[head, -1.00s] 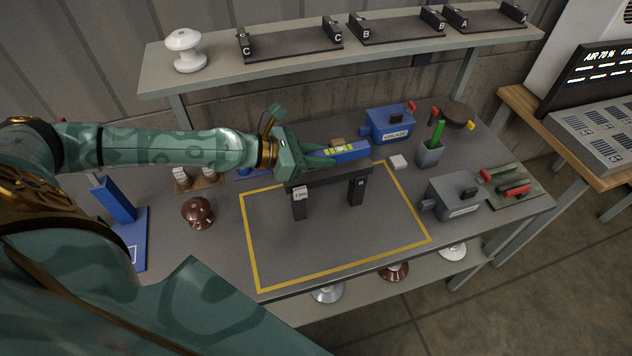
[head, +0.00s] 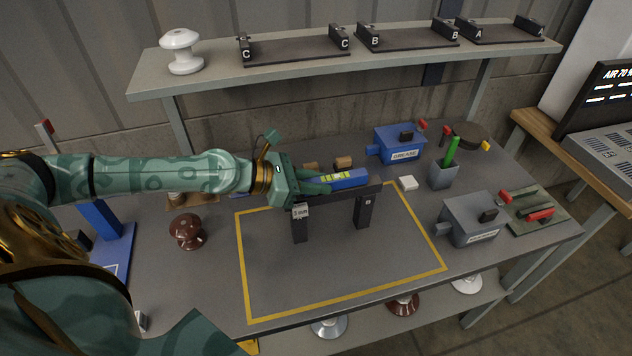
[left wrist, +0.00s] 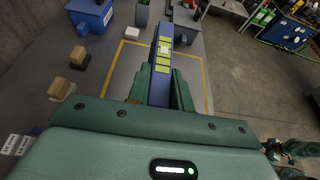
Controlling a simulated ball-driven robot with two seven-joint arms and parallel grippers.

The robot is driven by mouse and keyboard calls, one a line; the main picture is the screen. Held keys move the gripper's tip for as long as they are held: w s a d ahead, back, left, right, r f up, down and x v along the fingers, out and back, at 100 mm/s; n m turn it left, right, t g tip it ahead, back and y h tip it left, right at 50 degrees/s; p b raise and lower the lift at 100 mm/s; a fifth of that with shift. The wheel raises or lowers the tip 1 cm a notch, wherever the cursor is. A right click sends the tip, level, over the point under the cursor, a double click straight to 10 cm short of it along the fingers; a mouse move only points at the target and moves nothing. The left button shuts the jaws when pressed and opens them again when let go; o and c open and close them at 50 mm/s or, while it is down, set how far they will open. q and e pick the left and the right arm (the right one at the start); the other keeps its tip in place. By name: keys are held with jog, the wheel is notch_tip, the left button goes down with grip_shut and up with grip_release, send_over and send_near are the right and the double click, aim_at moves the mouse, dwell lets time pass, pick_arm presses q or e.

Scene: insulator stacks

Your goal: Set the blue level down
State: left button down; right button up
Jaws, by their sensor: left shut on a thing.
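The blue level (head: 350,178) has yellow-green markings on its top. My left gripper (head: 318,184) is shut on its near-left part. In the left wrist view the level (left wrist: 165,62) lies between the two fingers (left wrist: 160,90) and sticks out beyond them. In the head view it lies along the dark crossbar of a two-post stand (head: 364,212), right over the bar or touching it; I cannot tell which. The gripper hides its left end. My right gripper is not in view.
The stand is inside a yellow outline (head: 345,297) on the grey bench. A brown insulator (head: 188,231) stands left. A blue grease box (head: 400,143), a white block (head: 408,183), a grey cup (head: 443,176) and a grey box (head: 472,222) are behind and right. The outlined area's front is clear.

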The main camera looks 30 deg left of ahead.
pick_arm(q)
jog(key=c, duration=1.3)
grip_release()
jog(key=shift+f, duration=0.2)
jog(key=shift+o, duration=0.2)
